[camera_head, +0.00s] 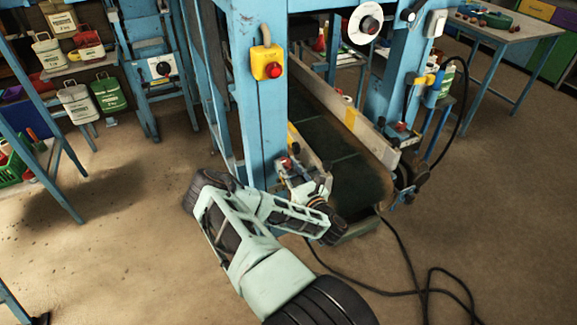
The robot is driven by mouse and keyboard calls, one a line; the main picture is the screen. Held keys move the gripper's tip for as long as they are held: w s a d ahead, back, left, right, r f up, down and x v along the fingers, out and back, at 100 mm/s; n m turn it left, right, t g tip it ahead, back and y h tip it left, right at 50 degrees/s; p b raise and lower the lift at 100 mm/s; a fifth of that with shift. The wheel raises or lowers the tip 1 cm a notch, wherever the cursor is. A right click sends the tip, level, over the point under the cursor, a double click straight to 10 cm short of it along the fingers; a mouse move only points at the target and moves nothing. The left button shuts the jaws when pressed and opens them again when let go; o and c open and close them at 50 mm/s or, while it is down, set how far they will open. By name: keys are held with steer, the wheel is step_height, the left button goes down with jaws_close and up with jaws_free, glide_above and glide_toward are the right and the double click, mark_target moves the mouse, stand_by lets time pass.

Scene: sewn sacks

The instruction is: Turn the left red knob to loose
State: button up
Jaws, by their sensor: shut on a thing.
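The left red knob (287,162) is low on the near left leg of the blue machine frame (258,120), beside the conveyor's near end. My gripper (291,169) reaches up to it from below right, with its jaws shut at the knob. The fingers are small here and hide part of the knob, so its turn angle cannot be read. A second red knob (398,127) sits on the right side of the conveyor, apart from my gripper.
The dark conveyor belt (325,140) runs back between the blue posts. A yellow box with a red button (273,70) is above the knob. A black cable (400,290) lies on the floor at right. The floor at left is mostly clear.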

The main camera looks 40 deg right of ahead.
steer(key=shift+w+r, duration=0.1)
steer(key=shift+r, duration=0.1)
steer(key=o, duration=1.2)
steer(key=shift+f, duration=0.1)
steer(key=shift+c, duration=0.2)
steer(key=v, duration=0.6)
steer(key=shift+s+a+f, duration=0.1)
steer(key=shift+s+f, duration=0.1)
steer(key=shift+s+a+r, duration=0.1)
steer(key=shift+s+r, duration=0.1)
steer(key=shift+s, duration=0.35)
steer(key=shift+r, duration=0.1)
